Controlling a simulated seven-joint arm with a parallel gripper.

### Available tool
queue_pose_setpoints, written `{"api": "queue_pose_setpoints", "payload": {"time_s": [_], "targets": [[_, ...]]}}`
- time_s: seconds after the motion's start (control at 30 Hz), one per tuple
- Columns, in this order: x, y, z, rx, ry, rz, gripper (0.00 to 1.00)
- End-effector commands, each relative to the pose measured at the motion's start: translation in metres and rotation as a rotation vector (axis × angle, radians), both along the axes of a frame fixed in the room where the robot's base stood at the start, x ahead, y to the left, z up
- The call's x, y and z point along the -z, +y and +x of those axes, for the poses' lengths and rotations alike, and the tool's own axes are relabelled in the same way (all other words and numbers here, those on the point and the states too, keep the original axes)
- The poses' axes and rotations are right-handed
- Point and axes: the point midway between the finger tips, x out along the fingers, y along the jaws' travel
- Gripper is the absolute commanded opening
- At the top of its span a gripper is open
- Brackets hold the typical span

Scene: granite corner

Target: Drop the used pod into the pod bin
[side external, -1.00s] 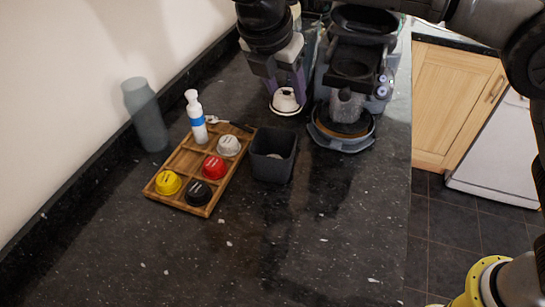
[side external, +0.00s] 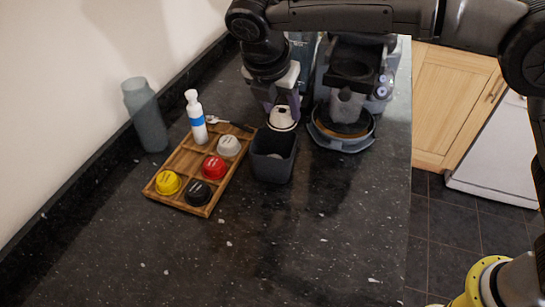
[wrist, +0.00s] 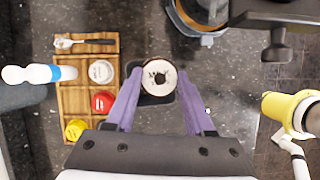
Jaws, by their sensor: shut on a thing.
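The used pod (side external: 282,118), white with a dark punctured hole in its top, is held by my gripper (side external: 281,106). In the wrist view the pod (wrist: 158,77) sits between the purple fingertips of my gripper (wrist: 158,82), which are shut on it. The pod bin (side external: 272,168) is a dark grey open-topped box on the counter. In the side view the pod appears just above the bin's back rim. In the wrist view it covers much of the bin (wrist: 153,100). Something pale shows inside the bin.
A wooden tray (side external: 168,196) left of the bin holds yellow, black, red and pale pods. A white bottle with a blue band (side external: 197,118) and a grey cylinder (side external: 146,115) stand near the wall. The coffee machine (side external: 345,95) stands right of my gripper. The front counter is clear.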

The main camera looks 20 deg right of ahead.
Motion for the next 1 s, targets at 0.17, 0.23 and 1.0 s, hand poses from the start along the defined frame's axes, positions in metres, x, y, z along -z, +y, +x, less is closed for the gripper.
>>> {"api": "queue_pose_setpoints", "payload": {"time_s": [0.17, 0.23, 1.0], "targets": [[0.001, 0.000, 0.000, 0.000, 0.000, 0.000, 0.02], [0.001, 0.000, 0.000, 0.000, 0.000, 0.000, 0.55], [-0.031, 0.012, -0.009, -0.001, -0.003, 0.003, 0.89]]}}
